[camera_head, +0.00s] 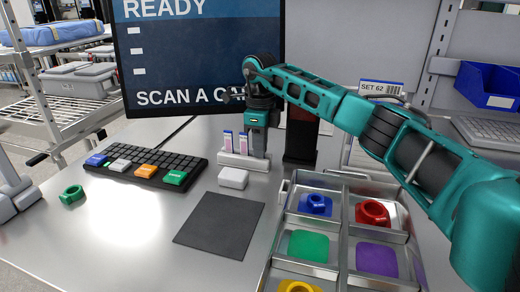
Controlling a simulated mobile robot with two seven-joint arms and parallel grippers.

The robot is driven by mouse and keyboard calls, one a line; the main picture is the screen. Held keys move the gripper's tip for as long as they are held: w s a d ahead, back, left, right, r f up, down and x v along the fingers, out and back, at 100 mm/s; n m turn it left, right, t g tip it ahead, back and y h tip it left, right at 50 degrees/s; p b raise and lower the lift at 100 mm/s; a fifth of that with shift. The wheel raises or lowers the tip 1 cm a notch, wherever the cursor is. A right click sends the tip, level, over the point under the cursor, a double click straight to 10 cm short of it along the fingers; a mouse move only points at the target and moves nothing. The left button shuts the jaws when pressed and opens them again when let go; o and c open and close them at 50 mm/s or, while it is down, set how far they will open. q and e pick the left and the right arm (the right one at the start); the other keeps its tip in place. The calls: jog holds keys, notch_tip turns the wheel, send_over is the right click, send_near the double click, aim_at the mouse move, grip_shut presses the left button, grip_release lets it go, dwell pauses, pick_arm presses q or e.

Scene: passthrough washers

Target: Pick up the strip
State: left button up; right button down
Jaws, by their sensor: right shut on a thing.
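A white holder (238,160) stands on the grey table below the screen. Two thin upright strips, one (228,141) at the left and one (243,143) beside it, stand in the holder; they are pale with purple-blue tops. My right gripper (259,153) points down at the right end of the holder, just right of these two strips. It is shut on a strip, which the fingers hide almost wholly. I cannot tell whether that strip is still seated in the holder.
A white block (233,178), a dark mat (219,225) and a keyboard (146,168) with coloured blocks lie nearby. A green ring piece (72,195) is at left. A metal divided tray (336,220) with coloured pads and rings stands right. A dark red-black stand (300,145) is close behind the gripper.

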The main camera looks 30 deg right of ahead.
jog(key=shift+r, duration=0.5)
notch_tip(320, 180, up, 19)
jog(key=p, duration=0.3)
